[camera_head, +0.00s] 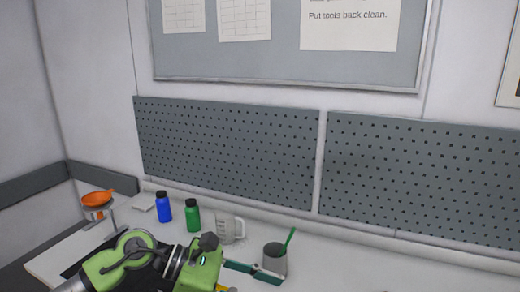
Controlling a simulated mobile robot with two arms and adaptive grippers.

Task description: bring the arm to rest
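My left arm, with green and black links, comes in from the bottom left over the bench. My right arm and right gripper do not show.
On the white bench (335,268) are an orange funnel-like piece (97,198) on a stand, a blue bottle (163,208), a green bottle (193,216), a clear measuring jug (230,229) and a grey cup (273,260) holding a green stick (289,239). Pegboards (225,150) stand behind.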

